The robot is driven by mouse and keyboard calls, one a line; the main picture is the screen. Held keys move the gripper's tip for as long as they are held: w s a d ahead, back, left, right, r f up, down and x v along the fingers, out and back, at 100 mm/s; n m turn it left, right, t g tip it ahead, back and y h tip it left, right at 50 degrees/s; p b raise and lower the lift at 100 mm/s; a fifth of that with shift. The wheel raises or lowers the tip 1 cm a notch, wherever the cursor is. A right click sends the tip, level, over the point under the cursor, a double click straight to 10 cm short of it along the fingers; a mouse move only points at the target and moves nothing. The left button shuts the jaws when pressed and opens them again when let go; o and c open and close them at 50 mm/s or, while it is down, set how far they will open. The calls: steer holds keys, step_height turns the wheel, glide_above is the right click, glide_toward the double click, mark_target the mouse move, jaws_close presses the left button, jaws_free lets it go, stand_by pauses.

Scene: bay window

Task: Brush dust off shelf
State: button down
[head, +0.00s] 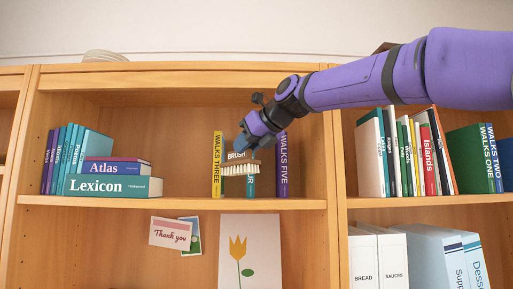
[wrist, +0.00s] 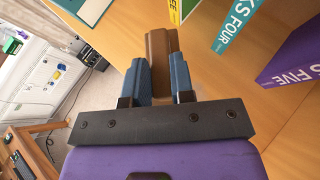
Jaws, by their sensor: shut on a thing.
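My gripper (head: 247,140) is shut on a brush (head: 239,169) with pale bristles pointing down. In the wrist view the blue fingers hold the brush's brown back (wrist: 159,45) between them. The brush is in front of the upright books in the middle bay and hides part of the teal one. The shelf board (head: 190,203) runs below; the bristles appear above its front edge, and I cannot tell whether they touch anything. No dust can be made out on the board.
Walks Three (head: 217,165) and Walks Five (head: 282,165) stand close on either side of the brush. Lexicon (head: 112,186) and other books fill the shelf's left. A divider (head: 335,150) stands to the right. Bare board lies between Lexicon and Walks Three.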

mark_target(256, 164)
steer(key=shift+d, duration=0.1)
stand_by(0.3)
steer(key=shift+s+d+f, duration=0.15)
steer(key=shift+f, duration=0.55)
steer(key=shift+s+d+f, duration=0.1)
steer(key=shift+s+f, duration=0.1)
steer(key=shift+f, duration=0.55)
steer(key=shift+s+d+f, duration=0.15)
steer(key=shift+f, duration=0.55)
steer(key=shift+t, duration=0.3)
steer(key=shift+f, duration=1)
steer(key=shift+s+d, duration=0.1)
steer(key=shift+d, duration=3.55)
steer(key=shift+a, duration=0.1)
